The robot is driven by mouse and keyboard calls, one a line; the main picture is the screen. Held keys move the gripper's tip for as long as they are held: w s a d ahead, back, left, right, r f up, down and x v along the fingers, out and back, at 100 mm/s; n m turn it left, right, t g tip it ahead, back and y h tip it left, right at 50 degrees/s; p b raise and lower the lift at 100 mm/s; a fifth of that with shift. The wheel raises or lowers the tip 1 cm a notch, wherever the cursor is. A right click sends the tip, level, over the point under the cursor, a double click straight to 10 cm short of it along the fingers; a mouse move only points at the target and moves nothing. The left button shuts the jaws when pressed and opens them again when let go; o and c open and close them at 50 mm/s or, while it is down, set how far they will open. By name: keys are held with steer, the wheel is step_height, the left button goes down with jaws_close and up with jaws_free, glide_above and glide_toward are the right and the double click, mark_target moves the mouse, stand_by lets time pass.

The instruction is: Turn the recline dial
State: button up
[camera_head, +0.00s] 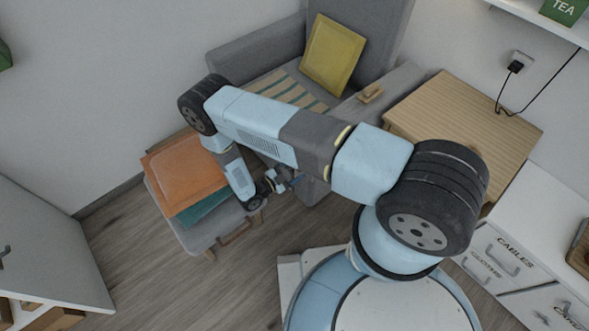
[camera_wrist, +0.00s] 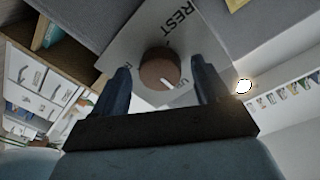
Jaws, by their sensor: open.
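The recline dial (camera_wrist: 156,67) is a round brown knob on a pale plate (camera_wrist: 190,38) in the wrist view. A white mark on the knob points down and to the right in that view. The plate reads "REST" at the upper right; other lettering is partly hidden by the fingers. My gripper (camera_wrist: 162,66) is open, with one dark finger on each side of the knob; I cannot tell whether they touch it. In the head view my gripper (camera_head: 289,184) is low beside the grey armchair (camera_head: 255,49), and the dial cannot be made out there.
A footstool (camera_head: 207,233) bearing an orange cushion (camera_head: 184,171) and a teal item stands left of my gripper. A wooden side table (camera_head: 465,115) stands right of the armchair. White drawers (camera_head: 500,258) are at the right.

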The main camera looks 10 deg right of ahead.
steer(key=shift+d, duration=0.1)
steer(key=c, duration=1)
steer(key=shift+c, duration=0.2)
